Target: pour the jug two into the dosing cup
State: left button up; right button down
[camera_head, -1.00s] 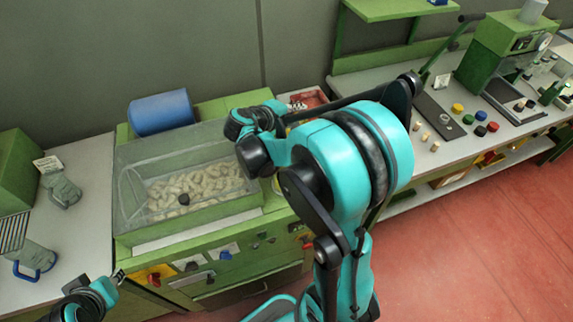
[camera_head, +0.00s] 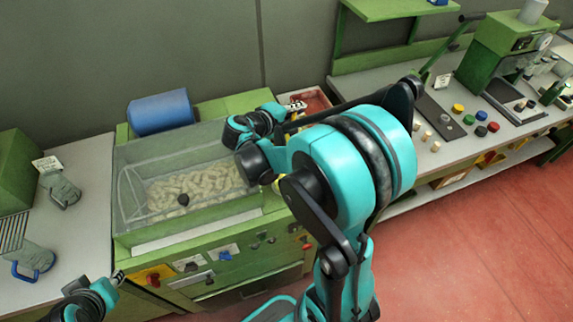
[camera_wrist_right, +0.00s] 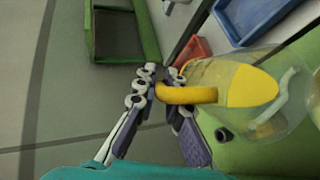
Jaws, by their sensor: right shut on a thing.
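My right gripper (camera_wrist_right: 160,85) is shut on the yellow handle of a clear jug (camera_wrist_right: 252,86), which lies sideways in the right wrist picture. A yellow patch shows on the jug's side. In the head view the right gripper (camera_head: 296,106) is above the back right of the green machine; my arm hides most of the jug there. I cannot pick out the dosing cup for sure. A clear jug with a blue handle (camera_head: 33,262) stands on the left bench. My left gripper (camera_head: 118,277) shows small at lower left, and its jaws are unclear.
A clear-walled bin of pale corks (camera_head: 195,188) sits in the green machine, with a blue roll (camera_head: 161,111) behind. A red tray (camera_head: 316,98) lies beyond the right gripper. A clear vessel (camera_head: 62,190) stands on the left bench. Colored caps (camera_head: 480,130) lie on the right bench.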

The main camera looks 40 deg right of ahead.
jog(key=shift+s+a+r+m+t+h+b, duration=0.15)
jog(key=shift+s+a+r+h+b, duration=0.2)
jog(key=shift+s+a+h, duration=0.15)
jog(key=shift+s+a+r+m+t+h+b, duration=0.15)
jog(key=shift+s+a+r+h+b, duration=0.15)
jog(key=shift+a, duration=0.3)
jog(key=shift+s+a, duration=0.1)
jog(key=shift+s+a+b, duration=0.1)
jog(key=shift+b, duration=0.2)
jog(key=shift+s+a+r+t+h+b, duration=0.3)
jog(key=shift+a+r+h+b, duration=0.1)
jog(key=shift+h+b, duration=0.15)
